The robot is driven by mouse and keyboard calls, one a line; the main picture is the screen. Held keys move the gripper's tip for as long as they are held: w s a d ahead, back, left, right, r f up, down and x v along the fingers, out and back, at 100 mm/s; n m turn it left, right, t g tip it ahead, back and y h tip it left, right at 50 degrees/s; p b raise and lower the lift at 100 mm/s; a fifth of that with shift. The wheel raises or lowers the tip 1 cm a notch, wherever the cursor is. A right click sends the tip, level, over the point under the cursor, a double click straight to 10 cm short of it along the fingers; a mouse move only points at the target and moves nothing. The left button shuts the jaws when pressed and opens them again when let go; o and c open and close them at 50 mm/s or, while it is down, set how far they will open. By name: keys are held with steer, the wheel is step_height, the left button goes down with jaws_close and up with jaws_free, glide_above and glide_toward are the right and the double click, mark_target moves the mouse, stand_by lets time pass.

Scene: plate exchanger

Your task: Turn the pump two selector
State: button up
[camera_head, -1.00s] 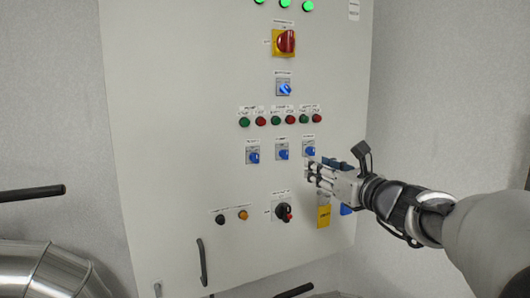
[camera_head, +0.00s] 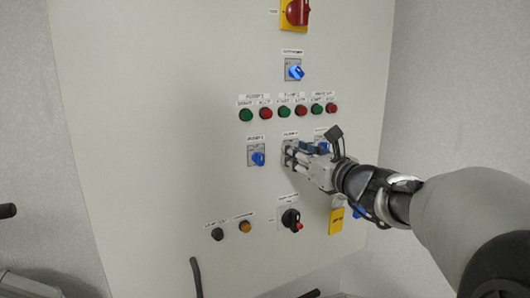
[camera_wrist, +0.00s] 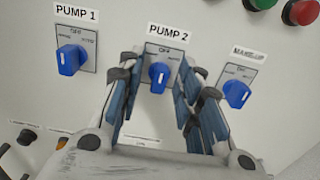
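The pump two selector (camera_wrist: 159,76) is a blue knob on a grey plate under a "PUMP 2" label (camera_wrist: 167,34) in the wrist view. It points roughly straight up and down. My gripper (camera_wrist: 160,64) is open, with one blue-padded finger on each side of this knob. Gaps show between the knob and both fingers, so they look apart from it. In the head view my gripper (camera_head: 289,156) reaches the panel from the right and hides the pump two knob. Only the upper part of its plate (camera_head: 290,143) shows there.
The pump 1 selector (camera_wrist: 70,59) is left of my fingers, and another blue selector (camera_wrist: 236,93) is close on the right. Green and red buttons (camera_head: 284,112) run above. A black rotary switch (camera_head: 291,219) and a yellow tag (camera_head: 336,221) are below.

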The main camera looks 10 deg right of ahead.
steer(key=shift+s, duration=0.3)
steer(key=shift+c, duration=0.8)
steer(key=shift+w, duration=0.25)
steer(key=shift+c, duration=1.4)
steer(key=shift+s, duration=0.1)
jaws_close()
steer(key=shift+f+n+b, duration=0.1)
steer(key=shift+n+b, duration=0.3)
steer(key=shift+b, duration=0.35)
steer(key=shift+n+b, duration=4)
steer(key=shift+b, duration=1.25)
